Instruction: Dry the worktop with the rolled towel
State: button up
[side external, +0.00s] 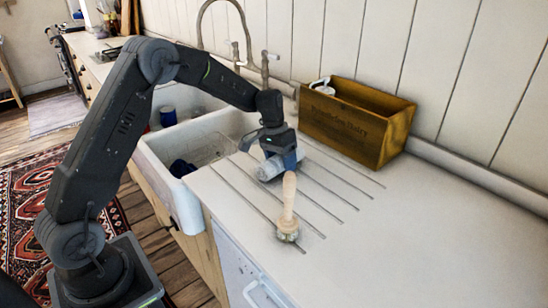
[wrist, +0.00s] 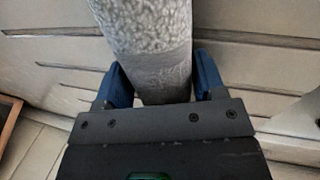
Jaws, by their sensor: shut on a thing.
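The rolled towel (side external: 270,168) is a grey-white roll on the grooved part of the pale worktop (side external: 405,235), beside the sink. In the wrist view the towel (wrist: 145,40) runs from the top edge down between the blue fingers. My gripper (side external: 284,161) points down over the towel and is shut on it. In the wrist view my gripper (wrist: 158,85) has one finger on each side of the roll. The towel's far end is cut off in the wrist view. I cannot tell whether the towel touches the worktop.
A wooden crate (side external: 352,128) with a white item inside is against the back wall. The white sink (side external: 180,190) and tap (side external: 265,70) are at the left. The worktop at the right is clear.

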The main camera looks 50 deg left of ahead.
aim_at(304, 187)
jog(key=d, duration=0.8)
jog(key=shift+d, duration=0.3)
jog(key=r, duration=0.2)
jog(key=shift+d+r, duration=0.3)
jog(key=shift+d+v, duration=0.2)
jog(key=shift+v, duration=0.7)
jog(key=shift+d+v, duration=0.25)
jog(key=shift+v, duration=0.65)
jog(key=shift+d+v, duration=0.2)
jog(key=shift+v, duration=0.65)
jog(key=shift+r, duration=0.2)
